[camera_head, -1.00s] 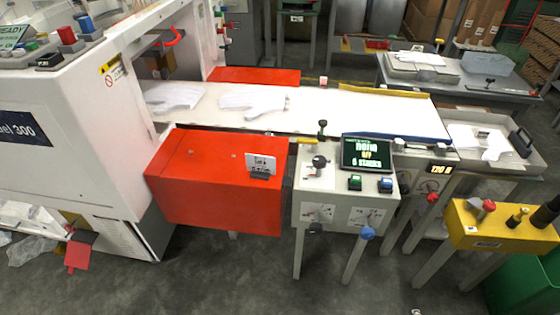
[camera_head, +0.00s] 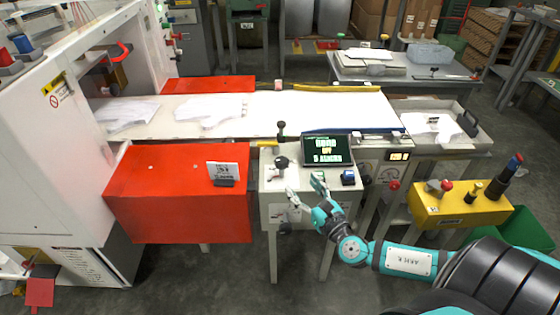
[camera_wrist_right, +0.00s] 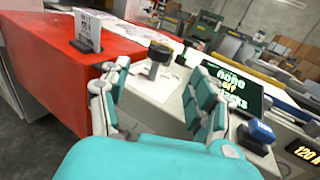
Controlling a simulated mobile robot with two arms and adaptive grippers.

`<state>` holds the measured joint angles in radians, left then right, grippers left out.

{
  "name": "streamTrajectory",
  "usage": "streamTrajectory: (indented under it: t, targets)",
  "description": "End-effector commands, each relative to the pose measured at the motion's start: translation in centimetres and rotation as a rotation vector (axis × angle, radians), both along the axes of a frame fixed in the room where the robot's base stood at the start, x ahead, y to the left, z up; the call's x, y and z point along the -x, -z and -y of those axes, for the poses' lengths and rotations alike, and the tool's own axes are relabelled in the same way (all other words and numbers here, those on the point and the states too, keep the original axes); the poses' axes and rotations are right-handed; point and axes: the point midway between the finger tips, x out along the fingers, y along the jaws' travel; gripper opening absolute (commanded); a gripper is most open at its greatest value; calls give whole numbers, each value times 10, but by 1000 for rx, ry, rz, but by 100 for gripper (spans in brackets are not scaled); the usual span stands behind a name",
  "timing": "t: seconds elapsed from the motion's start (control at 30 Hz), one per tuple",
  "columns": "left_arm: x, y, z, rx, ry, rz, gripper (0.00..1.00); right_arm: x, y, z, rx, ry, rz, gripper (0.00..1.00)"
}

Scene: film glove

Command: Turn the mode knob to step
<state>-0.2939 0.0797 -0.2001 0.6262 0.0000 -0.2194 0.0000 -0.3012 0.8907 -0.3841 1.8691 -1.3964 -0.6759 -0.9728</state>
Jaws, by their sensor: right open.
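A white control box (camera_head: 268,200) stands in front of the conveyor. On its top are a black round knob (camera_head: 282,161), a small dark display (camera_head: 327,150) with green and yellow text and a blue button (camera_head: 348,178). I cannot read which knob is the mode knob. My right gripper (camera_head: 306,187) is open and empty over the front edge of the box, nearer to me than the black knob. In the right wrist view, the black knob (camera_wrist_right: 160,50) shows beyond and between the open fingers (camera_wrist_right: 160,75), apart from them. My left gripper is not in view.
A red cover box (camera_head: 180,200) with a small sign adjoins the control box on the left. A dark upright lever (camera_head: 281,128) stands behind the knob. White gloves lie on the conveyor (camera_head: 270,108).

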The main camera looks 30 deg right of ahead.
Motion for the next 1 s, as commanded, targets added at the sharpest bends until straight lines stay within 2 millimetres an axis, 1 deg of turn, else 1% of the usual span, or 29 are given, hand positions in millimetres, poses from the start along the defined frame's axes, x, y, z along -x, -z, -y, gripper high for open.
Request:
streamTrajectory:
  t: [0.03,0.3,0.4,0.5,0.6,0.7,1.0]
  targets:
    - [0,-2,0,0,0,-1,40,-13,-3,1,0,3,6,63]
    - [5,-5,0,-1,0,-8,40,-71,-2,6,-2,3,4,63]
    - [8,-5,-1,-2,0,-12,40,-89,-1,7,-2,2,2,63]
    - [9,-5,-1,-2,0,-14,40,-103,0,8,-2,2,1,63]
    - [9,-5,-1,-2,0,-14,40,-112,0,9,-1,1,0,63]
    - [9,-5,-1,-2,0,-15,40,-118,0,9,-1,0,-1,63]
    - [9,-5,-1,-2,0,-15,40,-119,0,9,-1,0,-1,63]
